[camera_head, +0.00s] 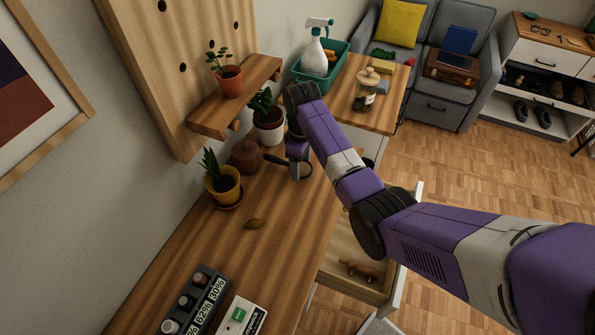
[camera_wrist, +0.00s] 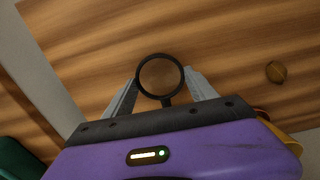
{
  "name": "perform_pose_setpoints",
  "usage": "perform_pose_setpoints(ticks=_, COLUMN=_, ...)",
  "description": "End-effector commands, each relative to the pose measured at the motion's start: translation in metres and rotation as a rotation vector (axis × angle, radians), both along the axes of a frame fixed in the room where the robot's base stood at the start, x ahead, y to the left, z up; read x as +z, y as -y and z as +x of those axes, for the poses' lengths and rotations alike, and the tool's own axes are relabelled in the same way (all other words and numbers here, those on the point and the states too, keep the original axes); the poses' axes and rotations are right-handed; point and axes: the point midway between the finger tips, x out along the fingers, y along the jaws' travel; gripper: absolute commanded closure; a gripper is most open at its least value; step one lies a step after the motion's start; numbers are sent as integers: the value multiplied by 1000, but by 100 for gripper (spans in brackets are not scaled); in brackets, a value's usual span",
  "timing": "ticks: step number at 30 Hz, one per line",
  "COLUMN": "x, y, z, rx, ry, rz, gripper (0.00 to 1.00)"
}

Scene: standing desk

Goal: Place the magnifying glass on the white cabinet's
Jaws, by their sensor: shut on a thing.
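The magnifying glass, with a round black rim (camera_wrist: 160,75), lies between the fingertips of my gripper (camera_wrist: 163,82) in the wrist view, its lens toward the desk surface and its handle running back toward the palm. In the head view my gripper (camera_head: 297,166) is low over the wooden desk, beside the potted plants, and a dark part of the glass (camera_head: 274,159) shows at its left. The gap to the desk is hard to judge. A white cabinet (camera_head: 553,62) with a wooden top stands at the far right; glasses and small items lie on it.
An open drawer (camera_head: 352,262) sticks out below the desk.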

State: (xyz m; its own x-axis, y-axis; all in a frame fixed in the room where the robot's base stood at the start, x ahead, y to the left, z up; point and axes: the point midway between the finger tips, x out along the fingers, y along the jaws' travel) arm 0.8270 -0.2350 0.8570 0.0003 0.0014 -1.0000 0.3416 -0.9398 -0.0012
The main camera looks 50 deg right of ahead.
Motion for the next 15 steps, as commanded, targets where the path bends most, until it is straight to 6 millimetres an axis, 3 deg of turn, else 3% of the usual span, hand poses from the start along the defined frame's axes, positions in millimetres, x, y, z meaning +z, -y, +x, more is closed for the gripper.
perform_pose_setpoints(ticks=1, x=-14, y=2, z=-2, rx=-1, ry=0, rz=0, gripper=78)
perform_pose_setpoints(ticks=4, x=-23, y=6, z=-5, rx=-1, ry=1, rz=-1, gripper=78)
perform_pose_setpoints(ticks=15, x=-23, y=6, z=-5, rx=-1, ry=1, rz=-1, gripper=78)
